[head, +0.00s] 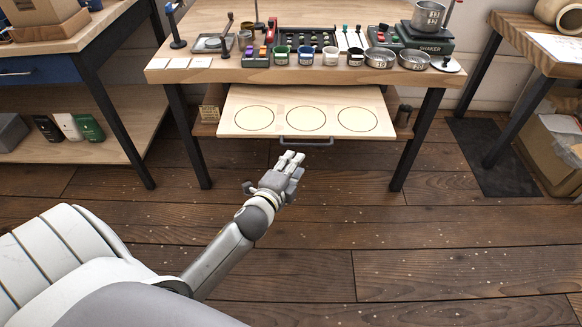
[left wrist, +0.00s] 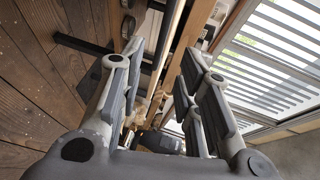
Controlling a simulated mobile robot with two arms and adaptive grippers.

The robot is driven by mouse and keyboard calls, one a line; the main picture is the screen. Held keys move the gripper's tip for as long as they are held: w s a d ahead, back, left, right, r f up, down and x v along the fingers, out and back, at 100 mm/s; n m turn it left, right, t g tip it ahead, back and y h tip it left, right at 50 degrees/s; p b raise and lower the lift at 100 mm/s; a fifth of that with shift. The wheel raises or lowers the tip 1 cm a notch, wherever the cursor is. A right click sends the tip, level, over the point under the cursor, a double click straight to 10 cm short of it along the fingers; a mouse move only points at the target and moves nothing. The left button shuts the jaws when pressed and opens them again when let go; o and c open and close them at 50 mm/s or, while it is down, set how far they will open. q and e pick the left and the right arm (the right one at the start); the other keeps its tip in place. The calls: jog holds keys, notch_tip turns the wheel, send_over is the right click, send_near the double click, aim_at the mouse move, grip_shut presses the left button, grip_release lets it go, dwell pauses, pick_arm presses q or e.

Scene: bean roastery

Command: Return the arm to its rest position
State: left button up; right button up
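My left arm comes in from the lower left in the head view, with its left gripper (head: 291,158) out over the floor, just in front of the workbench's pulled-out drawer (head: 272,129). The fingertips show just below the drawer's dark bar handle (head: 305,142) in the picture. In the left wrist view the two fingers of the left gripper (left wrist: 157,62) stand well apart, with nothing held between them. The drawer's pale top has three outlined circles and is bare. My right gripper does not show in either view.
The workbench (head: 210,76) carries small cups, metal tins and a shaker. A side table with a lower shelf (head: 130,134) stands at left. Another table and a cardboard box (head: 550,150) stand at right, by a dark mat (head: 492,160). The wooden floor in front is clear.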

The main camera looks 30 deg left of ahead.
pick_arm(q)
jog(key=shift+s, duration=0.45)
jog(key=shift+d, duration=0.1)
